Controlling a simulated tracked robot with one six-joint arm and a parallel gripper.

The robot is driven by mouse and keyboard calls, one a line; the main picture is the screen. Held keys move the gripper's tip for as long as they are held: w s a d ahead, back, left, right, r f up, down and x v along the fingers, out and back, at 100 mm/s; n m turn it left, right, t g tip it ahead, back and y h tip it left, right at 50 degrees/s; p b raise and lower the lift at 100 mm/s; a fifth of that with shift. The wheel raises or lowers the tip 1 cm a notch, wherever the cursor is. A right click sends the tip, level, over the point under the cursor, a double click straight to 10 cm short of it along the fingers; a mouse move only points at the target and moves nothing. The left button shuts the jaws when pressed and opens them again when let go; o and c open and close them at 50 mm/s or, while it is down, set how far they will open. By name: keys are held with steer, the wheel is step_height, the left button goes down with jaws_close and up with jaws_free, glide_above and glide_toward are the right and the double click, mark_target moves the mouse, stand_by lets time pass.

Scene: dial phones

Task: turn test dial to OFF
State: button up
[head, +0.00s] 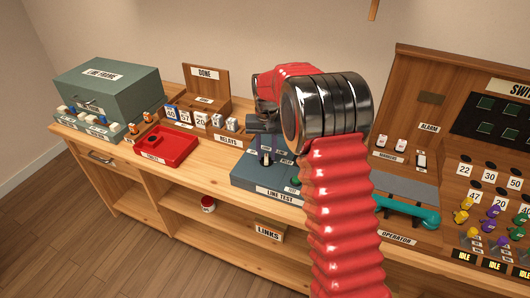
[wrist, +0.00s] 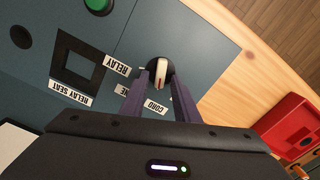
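The test dial (wrist: 153,68) is a round black knob with a cream pointer bar, on the blue-grey line test box (head: 262,179). In the head view the dial (head: 266,158) shows just left of my arm. In the wrist view the labels RELAY, CORD and one partly covered label lie around it; I cannot read an OFF label. My gripper (wrist: 161,84) has its two purple fingers on either side of the pointer, with gaps between fingers and bar. It is open and holds nothing. In the head view its fingertips are hard to make out.
A green button (wrist: 98,5) and a square relay seat (wrist: 77,63) are on the same box. A red tray (head: 166,145) and a relay rack stand to the left. A teal handset (head: 408,212) and switchboard (head: 470,150) stand to the right of my arm.

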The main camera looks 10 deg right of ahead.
jaws_close()
steer(key=shift+a, duration=0.2)
steer(key=shift+d, duration=0.1)
steer(key=n, duration=0.4)
steer(key=shift+a+n, duration=0.15)
steer(key=shift+n, duration=1.1)
steer(key=shift+a+n, duration=0.1)
steer(key=shift+n, duration=1.15)
